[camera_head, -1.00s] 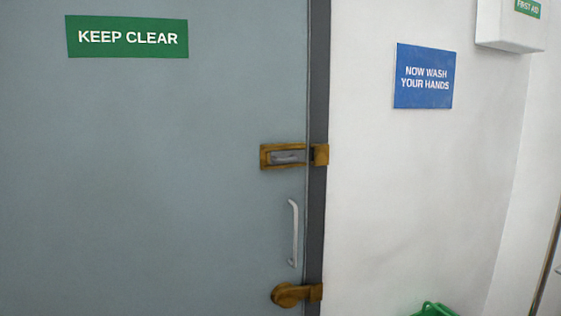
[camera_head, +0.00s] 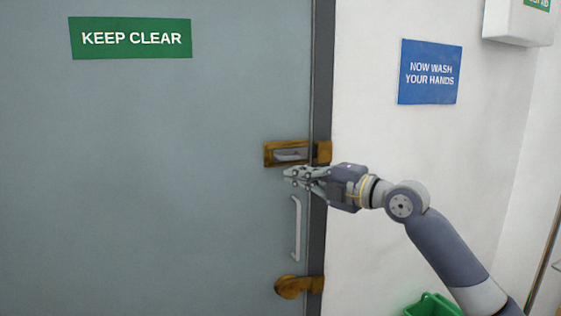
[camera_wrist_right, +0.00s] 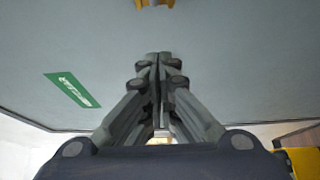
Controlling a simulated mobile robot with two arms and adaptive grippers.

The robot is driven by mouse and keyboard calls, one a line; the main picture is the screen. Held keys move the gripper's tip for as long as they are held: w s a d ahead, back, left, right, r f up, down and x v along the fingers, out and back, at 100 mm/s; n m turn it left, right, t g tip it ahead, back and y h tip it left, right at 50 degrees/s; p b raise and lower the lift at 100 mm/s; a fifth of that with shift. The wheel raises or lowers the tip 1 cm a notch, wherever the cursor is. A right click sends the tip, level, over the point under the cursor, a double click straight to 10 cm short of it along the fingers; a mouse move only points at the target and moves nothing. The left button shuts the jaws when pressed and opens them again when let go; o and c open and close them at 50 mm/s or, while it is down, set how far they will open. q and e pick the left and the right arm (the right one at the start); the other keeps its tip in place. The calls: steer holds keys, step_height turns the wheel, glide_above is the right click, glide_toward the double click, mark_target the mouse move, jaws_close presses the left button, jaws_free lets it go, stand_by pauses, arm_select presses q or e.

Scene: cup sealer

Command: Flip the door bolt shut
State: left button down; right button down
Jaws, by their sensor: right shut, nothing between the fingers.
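A brass bolt housing with a grey piece inside (camera_head: 289,155) is on the grey door near its right edge, with a brass keeper (camera_head: 324,152) on the frame beside it. A rounded brass latch (camera_head: 290,287) is lower down, reaching to a brass bracket at the frame. My right gripper (camera_head: 287,174) is shut and empty, just below the upper housing in the head view; I cannot tell whether it touches the door. The right wrist view shows its closed fingers (camera_wrist_right: 158,56) and a brass part (camera_wrist_right: 154,3) at the top edge. My left gripper is out of view.
A pale vertical pull handle (camera_head: 296,228) is on the door below my right gripper. The dark door frame (camera_head: 321,70) and white wall (camera_head: 380,130) are to the right. A green bin (camera_head: 433,305) is at the bottom right.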

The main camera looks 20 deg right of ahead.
mark_target(294, 156)
steer(key=shift+w+a+r, duration=0.1)
steer(key=shift+r, duration=0.05)
steer(key=w+a+p, duration=0.1)
steer(key=w+p, duration=0.5)
steer(key=w, duration=0.3)
stand_by(0.4)
steer(key=shift+w+a, duration=0.1)
